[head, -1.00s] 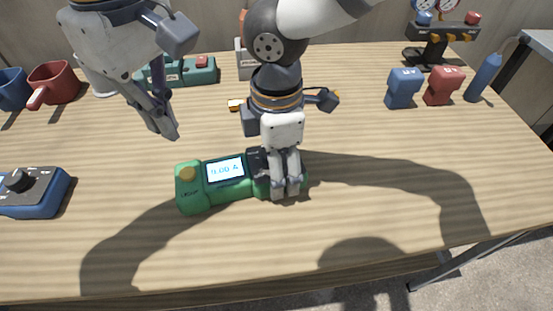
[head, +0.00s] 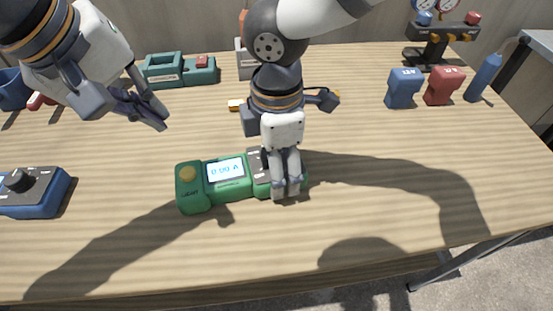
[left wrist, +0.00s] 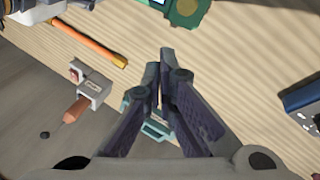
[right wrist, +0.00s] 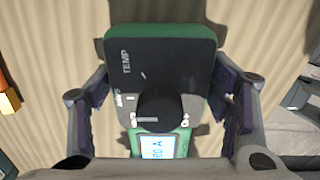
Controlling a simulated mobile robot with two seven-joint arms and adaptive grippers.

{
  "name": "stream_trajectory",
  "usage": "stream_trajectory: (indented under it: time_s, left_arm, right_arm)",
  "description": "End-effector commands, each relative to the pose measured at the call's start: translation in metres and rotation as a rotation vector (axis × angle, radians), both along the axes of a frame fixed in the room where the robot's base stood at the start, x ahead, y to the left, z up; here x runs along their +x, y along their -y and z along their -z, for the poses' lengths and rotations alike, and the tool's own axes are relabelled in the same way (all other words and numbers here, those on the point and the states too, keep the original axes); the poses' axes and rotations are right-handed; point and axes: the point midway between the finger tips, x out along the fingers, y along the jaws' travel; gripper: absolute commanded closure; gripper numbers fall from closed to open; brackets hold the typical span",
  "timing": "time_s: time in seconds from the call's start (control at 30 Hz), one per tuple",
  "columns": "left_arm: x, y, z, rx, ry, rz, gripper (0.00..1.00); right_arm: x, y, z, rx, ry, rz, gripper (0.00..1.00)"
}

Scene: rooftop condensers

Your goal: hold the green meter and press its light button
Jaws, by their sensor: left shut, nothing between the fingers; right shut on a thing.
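The green meter (head: 228,190) lies on the table, or very near it, in the head view, with its bright screen facing up. Its round yellow light button (head: 187,173) is at its left end and uncovered. My right gripper (head: 286,192) is shut on the meter's right end, around the dial part. The right wrist view shows the black dial (right wrist: 160,108) between its fingers. My left gripper (head: 158,120) is shut and empty, up and left of the meter, apart from it. The left wrist view shows its closed fingers (left wrist: 164,58) and the meter's button end (left wrist: 187,10) at the top edge.
A blue meter (head: 33,192) lies at the left edge. A teal tray-like holder (head: 178,70) stands behind. An orange-handled tool (left wrist: 90,43) lies behind my right gripper. Blue (head: 403,88) and red (head: 444,86) blocks stand at the right. The table front is clear.

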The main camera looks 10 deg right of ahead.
Motion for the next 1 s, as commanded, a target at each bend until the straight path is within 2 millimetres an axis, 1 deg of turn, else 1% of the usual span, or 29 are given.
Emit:
stream_trajectory:
  time_s: [0.03,0.1,0.2,0.27,0.37,0.6,0.7,0.83,1.0]
  left_arm:
    - [-0.003,-0.002,-0.001,-0.042,0.088,0.106,1.00]
    - [-0.008,0.002,-0.007,-0.091,0.221,0.259,1.00]
    - [-0.019,0.009,-0.014,-0.133,0.352,0.404,1.00]
    - [-0.022,0.011,-0.015,-0.145,0.391,0.447,1.00]
    - [-0.023,0.012,-0.005,-0.147,0.403,0.462,1.00]
    - [-0.024,0.013,0.039,-0.148,0.397,0.459,1.00]
    - [-0.023,0.013,0.054,-0.148,0.398,0.458,1.00]
    - [-0.023,0.013,0.066,-0.148,0.401,0.458,1.00]
    - [-0.023,0.013,0.071,-0.147,0.400,0.457,1.00]
  right_arm:
    - [-0.001,0.000,0.001,0.000,-0.002,0.000,0.74]
    - [-0.001,0.000,0.001,0.000,-0.002,0.000,0.74]
    - [-0.001,-0.001,0.001,0.001,-0.002,0.000,0.74]
    - [-0.001,-0.001,0.001,0.001,-0.002,0.000,0.74]
    - [-0.001,-0.001,0.001,0.001,-0.002,0.000,0.74]
    - [-0.001,-0.001,0.001,0.001,-0.002,0.000,0.74]
    - [-0.001,-0.001,0.001,0.002,-0.002,0.000,0.74]
    - [-0.001,-0.001,0.001,0.002,-0.002,0.000,0.74]
    - [-0.001,-0.001,0.001,0.002,-0.003,0.000,0.74]
